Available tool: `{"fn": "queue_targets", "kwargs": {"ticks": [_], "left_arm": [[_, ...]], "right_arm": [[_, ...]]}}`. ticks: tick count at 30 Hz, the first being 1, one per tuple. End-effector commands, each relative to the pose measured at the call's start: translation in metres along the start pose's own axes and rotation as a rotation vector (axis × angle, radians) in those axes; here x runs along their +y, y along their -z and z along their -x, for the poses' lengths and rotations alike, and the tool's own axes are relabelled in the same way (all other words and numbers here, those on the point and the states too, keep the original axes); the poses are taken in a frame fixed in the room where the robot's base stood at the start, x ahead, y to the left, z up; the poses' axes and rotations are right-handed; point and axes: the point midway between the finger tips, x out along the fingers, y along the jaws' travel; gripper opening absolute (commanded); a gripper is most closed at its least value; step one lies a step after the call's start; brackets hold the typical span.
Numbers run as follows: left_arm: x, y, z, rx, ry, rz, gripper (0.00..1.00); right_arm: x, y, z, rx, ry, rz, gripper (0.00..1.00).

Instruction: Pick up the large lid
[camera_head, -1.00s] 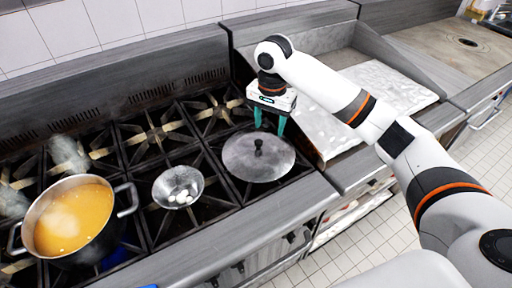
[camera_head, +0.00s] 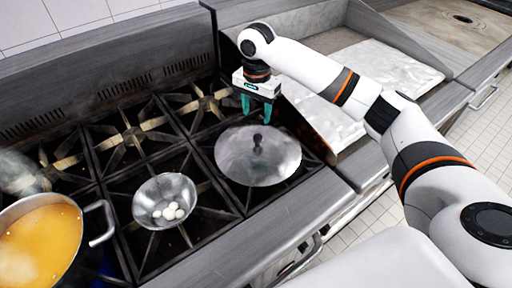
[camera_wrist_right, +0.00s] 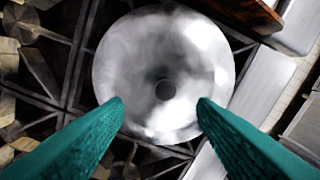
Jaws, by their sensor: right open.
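The large lid (camera_head: 240,162) is a round silver disc with a dark knob (camera_head: 258,142) on top. It lies on the stove grate at the right end of the burners. In the right wrist view the lid (camera_wrist_right: 130,60) lies below the fingers, with its knob (camera_wrist_right: 165,90) between and a little ahead of the two tips. My right gripper (camera_head: 258,112) has green fingers, spread open and empty, above and behind the knob in the head view; it also shows in the right wrist view (camera_wrist_right: 160,105). My left gripper is out of view.
A pot of orange soup (camera_head: 40,240) steams at the left. A metal bowl (camera_head: 150,188) with several white eggs or balls stands between pot and lid. The stove's front edge (camera_head: 270,220) is clear.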

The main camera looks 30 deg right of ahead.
Motion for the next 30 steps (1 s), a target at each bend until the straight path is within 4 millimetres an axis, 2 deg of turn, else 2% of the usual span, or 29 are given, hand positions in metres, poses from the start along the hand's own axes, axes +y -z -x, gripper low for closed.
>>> {"fn": "queue_targets", "kwargs": {"ticks": [4, 11, 16, 21, 29, 30], "left_arm": [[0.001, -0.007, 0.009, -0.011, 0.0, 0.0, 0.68], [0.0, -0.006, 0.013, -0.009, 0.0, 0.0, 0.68], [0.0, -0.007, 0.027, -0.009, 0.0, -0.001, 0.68], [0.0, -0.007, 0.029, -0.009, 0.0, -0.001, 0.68], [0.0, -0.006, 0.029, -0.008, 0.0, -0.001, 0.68], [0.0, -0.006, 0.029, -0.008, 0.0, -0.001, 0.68]], "right_arm": [[-0.001, -0.001, -0.023, 0.0, 0.004, -0.002, 0.52], [-0.001, 0.0, -0.041, -0.001, 0.002, -0.001, 0.52], [-0.005, 0.002, -0.064, 0.0, 0.005, -0.001, 0.52], [-0.004, 0.002, -0.086, -0.002, 0.001, 0.0, 0.52], [-0.004, 0.002, -0.09, -0.002, 0.0, 0.001, 0.52], [-0.004, 0.002, -0.09, -0.002, 0.0, 0.001, 0.49]]}}
